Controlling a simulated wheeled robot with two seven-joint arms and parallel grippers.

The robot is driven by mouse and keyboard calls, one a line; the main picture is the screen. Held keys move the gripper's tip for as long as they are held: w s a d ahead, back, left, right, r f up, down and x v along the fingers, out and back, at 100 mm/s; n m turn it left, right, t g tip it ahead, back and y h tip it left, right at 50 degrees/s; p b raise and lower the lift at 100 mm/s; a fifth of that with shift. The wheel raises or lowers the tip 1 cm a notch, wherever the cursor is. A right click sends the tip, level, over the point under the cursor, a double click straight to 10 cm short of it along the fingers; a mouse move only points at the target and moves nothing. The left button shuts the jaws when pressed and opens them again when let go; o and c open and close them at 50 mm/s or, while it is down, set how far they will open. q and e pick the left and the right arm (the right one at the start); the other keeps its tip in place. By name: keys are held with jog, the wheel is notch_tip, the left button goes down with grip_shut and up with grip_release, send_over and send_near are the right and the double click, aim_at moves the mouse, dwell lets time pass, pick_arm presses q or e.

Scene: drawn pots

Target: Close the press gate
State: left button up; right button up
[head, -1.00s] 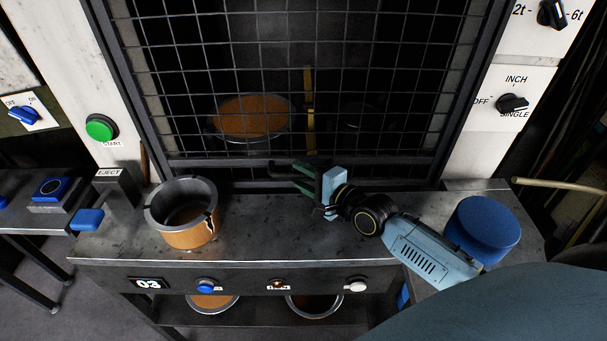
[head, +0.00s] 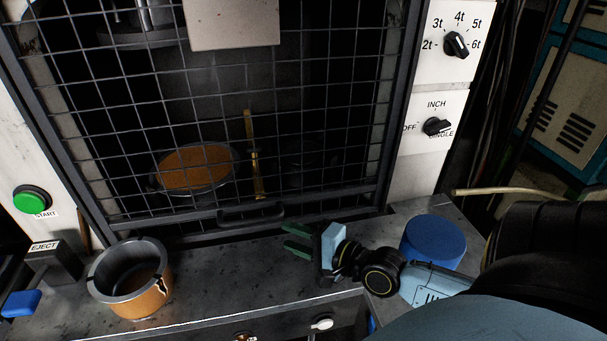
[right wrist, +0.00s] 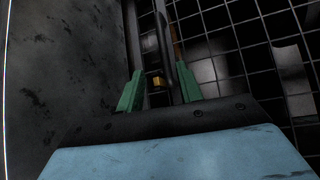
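The press gate (head: 216,113) is a dark wire-mesh panel across the press opening in the head view. Its bottom bar is low, near the bench-level sill; a dark strip shows under it, and I cannot tell if it is fully down. A dark handle (head: 250,213) sits on the bottom bar. My right gripper (head: 288,240) has green fingers spread apart, empty, just right of and below the handle. In the right wrist view the gripper (right wrist: 160,92) shows its fingers apart, with a dark bar visible beyond and between them. My left gripper is not in view.
A cracked orange pot in a dark ring (head: 133,283) stands on the bench at left. A blue round block (head: 432,241) is beside my right arm. The bench (head: 225,270) between is clear.

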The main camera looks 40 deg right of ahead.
jog(key=shift+v, duration=1.1)
